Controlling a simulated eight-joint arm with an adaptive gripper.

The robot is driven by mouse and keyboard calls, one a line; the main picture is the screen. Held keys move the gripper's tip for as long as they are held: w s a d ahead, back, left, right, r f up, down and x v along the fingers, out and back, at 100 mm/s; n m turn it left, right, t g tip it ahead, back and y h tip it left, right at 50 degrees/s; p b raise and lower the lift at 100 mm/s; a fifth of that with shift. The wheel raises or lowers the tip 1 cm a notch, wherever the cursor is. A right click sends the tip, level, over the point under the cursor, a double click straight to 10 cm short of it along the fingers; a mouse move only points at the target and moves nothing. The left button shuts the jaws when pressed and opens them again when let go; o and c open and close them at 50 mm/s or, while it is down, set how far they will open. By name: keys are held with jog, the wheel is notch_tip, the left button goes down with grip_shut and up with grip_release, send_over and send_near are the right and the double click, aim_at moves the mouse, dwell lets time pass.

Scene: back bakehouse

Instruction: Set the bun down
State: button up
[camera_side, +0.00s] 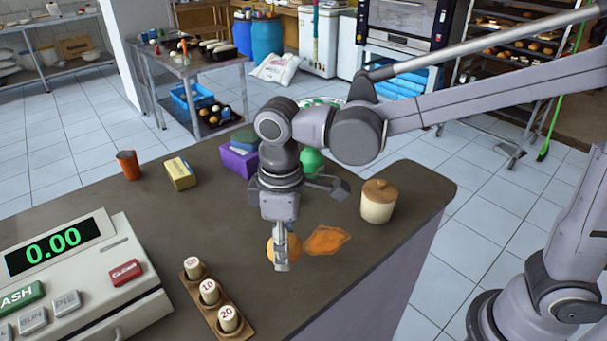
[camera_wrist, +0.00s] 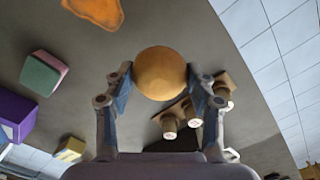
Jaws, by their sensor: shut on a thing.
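The bun (camera_side: 295,247) is round and golden-orange. My gripper (camera_side: 282,264) points down over the dark counter and is shut on the bun, with a finger on either side of it. In the wrist view the bun (camera_wrist: 160,73) sits between the two fingertips, its far face clear. In the side view one finger covers the middle of the bun. The bun is low, close to the counter top; whether its underside touches the counter cannot be told.
A flat orange piece (camera_side: 327,240) lies just right of the bun. A lidded jar (camera_side: 378,201) stands near the right edge. A wooden holder (camera_side: 205,308) with numbered pegs and a till (camera_side: 85,275) are at front left. A purple box (camera_side: 238,161) stands behind. Counter left of the bun is clear.

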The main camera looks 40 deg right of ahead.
aim_at(272, 287)
jog(key=a+f, duration=0.2)
jog(key=a, duration=0.1)
jog(key=shift+s+a+f, duration=0.15)
jog(key=shift+a, duration=0.1)
jog(key=shift+f, duration=1.9)
jog(key=shift+f, duration=0.15)
jog(key=o, duration=1.1)
notch_tip(272, 287, up, 12)
jog(key=shift+r, duration=0.2)
